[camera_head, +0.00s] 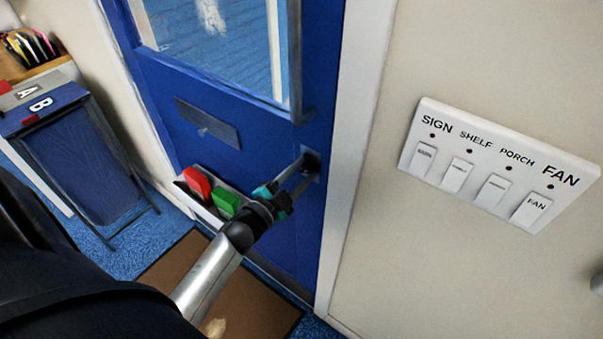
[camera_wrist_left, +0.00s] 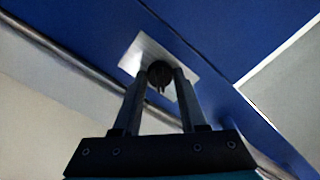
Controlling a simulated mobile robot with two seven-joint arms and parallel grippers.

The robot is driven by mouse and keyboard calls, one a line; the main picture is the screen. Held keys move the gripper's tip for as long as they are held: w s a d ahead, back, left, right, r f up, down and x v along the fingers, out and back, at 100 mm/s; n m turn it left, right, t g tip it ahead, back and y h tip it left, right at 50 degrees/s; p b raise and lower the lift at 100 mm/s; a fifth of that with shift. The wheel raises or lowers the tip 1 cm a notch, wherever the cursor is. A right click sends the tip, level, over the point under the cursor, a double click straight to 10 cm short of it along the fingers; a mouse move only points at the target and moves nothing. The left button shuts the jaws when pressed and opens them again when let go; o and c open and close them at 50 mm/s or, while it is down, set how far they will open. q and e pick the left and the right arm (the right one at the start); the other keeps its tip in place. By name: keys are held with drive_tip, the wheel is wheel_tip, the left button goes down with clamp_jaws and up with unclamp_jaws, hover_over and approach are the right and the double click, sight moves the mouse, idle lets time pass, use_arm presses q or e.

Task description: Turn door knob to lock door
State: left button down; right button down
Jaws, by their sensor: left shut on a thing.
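The blue door (camera_head: 250,85) has a window in its upper part and fills the middle of the head view. It also fills much of the left wrist view (camera_wrist_left: 85,35). A dark door knob (camera_wrist_left: 159,74) sits on a square silver plate (camera_wrist_left: 133,56) near the door's right edge. My left gripper (camera_head: 307,165) reaches the knob from the front. In the left wrist view its two fingers (camera_wrist_left: 160,85) stand on either side of the knob and are shut on it. My right gripper is in neither view.
A white switch panel (camera_head: 497,165) with several labelled switches is on the wall at right. A red block (camera_head: 197,184) and a green block (camera_head: 227,203) sit below the door's metal slot plate (camera_head: 207,124). A blue folding stand (camera_head: 80,160) is at left. A brown mat (camera_head: 180,272) lies below.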

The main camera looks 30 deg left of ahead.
use_arm(q)
drive_tip(key=m+b, duration=0.1)
drive_tip(key=m, duration=0.3)
drive_tip(key=shift+f+m, duration=0.1)
drive_tip(key=shift+m, duration=0.2)
drive_tip(key=shift+m+b, duration=0.5)
drive_tip(key=shift+m, duration=1.5)
drive_tip(key=shift+c, duration=2.2)
unclamp_jaws()
drive_tip(key=s+a+b, duration=0.1)
drive_tip(key=s, duration=1.4)
drive_tip(key=shift+s+a, duration=0.1)
